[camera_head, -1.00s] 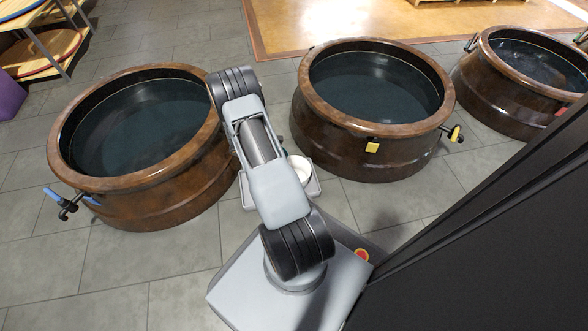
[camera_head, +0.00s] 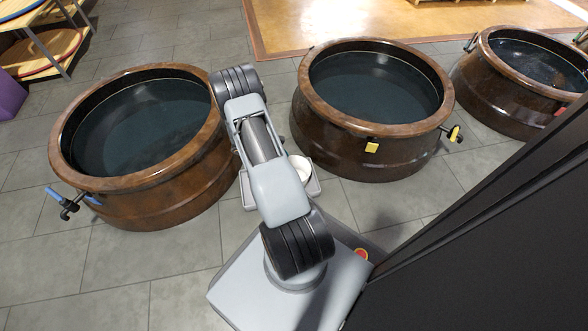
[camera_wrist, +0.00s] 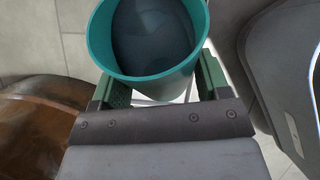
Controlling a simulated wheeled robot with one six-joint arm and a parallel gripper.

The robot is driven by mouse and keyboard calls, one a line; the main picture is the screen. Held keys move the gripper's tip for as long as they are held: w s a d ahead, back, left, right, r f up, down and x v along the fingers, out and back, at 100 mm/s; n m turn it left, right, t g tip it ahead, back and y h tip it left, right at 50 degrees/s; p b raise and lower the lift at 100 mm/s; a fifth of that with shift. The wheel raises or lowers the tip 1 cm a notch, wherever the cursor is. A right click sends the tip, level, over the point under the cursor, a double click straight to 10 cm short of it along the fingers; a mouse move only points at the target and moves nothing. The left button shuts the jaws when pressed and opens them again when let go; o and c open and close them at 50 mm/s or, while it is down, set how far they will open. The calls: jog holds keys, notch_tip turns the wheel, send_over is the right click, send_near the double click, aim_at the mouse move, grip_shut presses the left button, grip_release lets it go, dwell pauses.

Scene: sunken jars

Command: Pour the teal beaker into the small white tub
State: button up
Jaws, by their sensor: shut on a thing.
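The teal beaker (camera_wrist: 150,77) shows in the wrist view, held between the two green finger pads of my gripper (camera_wrist: 154,90). It has dark liquid (camera_wrist: 150,38) inside. My gripper is shut on it. In the head view my arm hides the gripper and the beaker. The small white tub (camera_head: 301,165) shows in the head view just right of my arm, partly hidden by it. It sits on a light grey tray (camera_head: 314,187). The tub cannot be made out in the wrist view.
Large brown jars with dark liquid stand to the left (camera_head: 165,205), middle (camera_head: 340,150) and far right (camera_head: 480,95). The left one has a blue-handled tap (camera_head: 55,196), the middle one a yellow tag (camera_head: 372,146). Open tiled floor lies at lower left. A black panel (camera_head: 500,240) fills the lower right.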

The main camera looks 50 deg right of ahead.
jog(key=shift+a+t+y+p, duration=0.15)
jog(key=shift+t+y+p, duration=0.85)
jog(key=shift+p, duration=2)
dwell(5.0)
